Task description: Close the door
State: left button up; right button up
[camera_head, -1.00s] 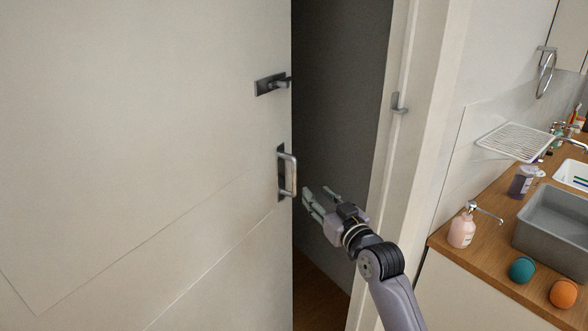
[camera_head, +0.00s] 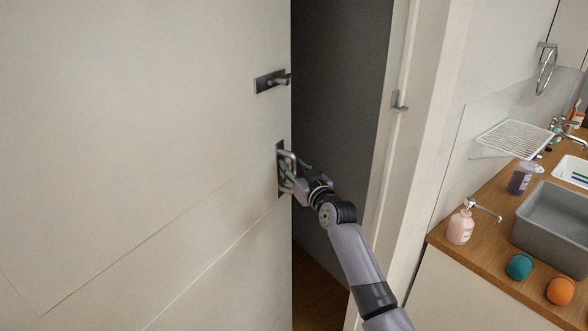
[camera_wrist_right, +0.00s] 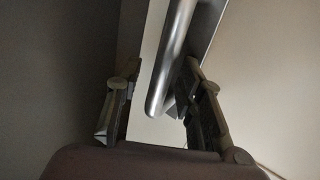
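The pale door (camera_head: 140,140) stands partly open on the left in the head view, with a dark gap between its edge and the frame. A metal pull handle (camera_head: 292,163) sits on a dark plate near the door's edge. My right gripper (camera_head: 285,172) is at this handle. In the right wrist view the handle bar (camera_wrist_right: 172,60) runs between the two fingers of my right gripper (camera_wrist_right: 157,105). The fingers are apart, and a gap shows beside the bar on the left. My left gripper is not in view.
A latch (camera_head: 272,81) is above the handle. The door frame (camera_head: 385,180) with a catch (camera_head: 399,101) stands right of the gap. Further right, a wooden counter (camera_head: 470,262) holds a grey basin (camera_head: 560,225), a pink soap bottle (camera_head: 461,226), a teal ball (camera_head: 518,266) and an orange ball (camera_head: 560,291).

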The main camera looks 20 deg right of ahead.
jog(key=shift+c, duration=0.5)
grip_shut()
dwell(0.4)
